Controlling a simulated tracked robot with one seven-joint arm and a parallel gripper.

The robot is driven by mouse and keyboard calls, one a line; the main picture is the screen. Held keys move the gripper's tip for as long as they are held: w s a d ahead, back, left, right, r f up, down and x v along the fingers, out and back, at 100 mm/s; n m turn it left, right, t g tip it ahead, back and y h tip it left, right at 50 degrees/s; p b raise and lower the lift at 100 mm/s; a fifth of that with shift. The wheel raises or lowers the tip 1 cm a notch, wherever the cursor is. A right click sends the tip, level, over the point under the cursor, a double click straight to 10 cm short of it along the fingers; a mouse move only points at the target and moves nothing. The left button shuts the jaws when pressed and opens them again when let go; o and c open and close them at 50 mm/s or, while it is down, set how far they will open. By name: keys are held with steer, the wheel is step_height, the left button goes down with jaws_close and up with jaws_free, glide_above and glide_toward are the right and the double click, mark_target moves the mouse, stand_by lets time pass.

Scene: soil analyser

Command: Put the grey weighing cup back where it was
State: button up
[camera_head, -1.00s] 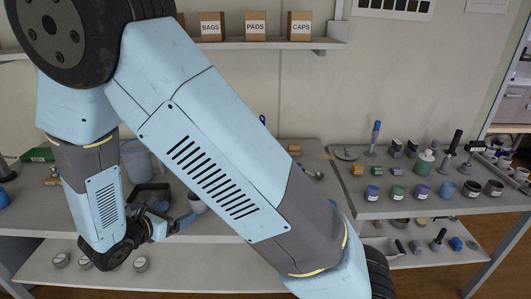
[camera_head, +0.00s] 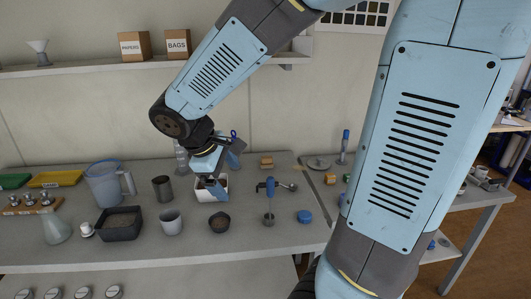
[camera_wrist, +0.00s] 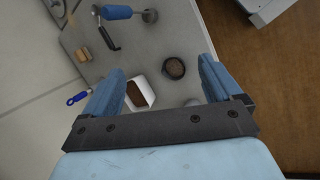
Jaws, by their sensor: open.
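A light grey cup (camera_head: 171,222) stands upright near the table's front edge, left of a dark bowl of soil (camera_head: 219,223). A darker grey metal cup (camera_head: 162,189) stands behind it; I cannot tell for certain which is the weighing cup. My gripper (camera_head: 212,190) is at the white tub (camera_head: 222,183), overlapping it in the head view; its height above it is unclear. In the wrist view my gripper (camera_wrist: 160,76) has its blue fingers wide apart with nothing between them. Beyond them show the white tub (camera_wrist: 141,93) with soil and the dark bowl (camera_wrist: 174,68).
Left stand a clear jug (camera_head: 103,184), a dark soil tray (camera_head: 121,224) and a flask (camera_head: 55,228). Right of my gripper are a blue-handled device (camera_head: 270,188) and a blue lid (camera_head: 304,216). A shelf (camera_head: 85,68) with boxes hangs above.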

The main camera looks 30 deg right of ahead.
steer(key=s+d+r+m+t+y, duration=0.3)
steer(key=s+d+r+m+y, duration=0.1)
steer(key=s+r+m, duration=0.5)
steer(key=shift+s+d+r+m+t+y, duration=0.3)
steer(key=shift+s+d+t+y, duration=0.1)
steer(key=shift+s+d, duration=0.25)
steer(key=shift+w, duration=0.1)
stand_by(0.5)
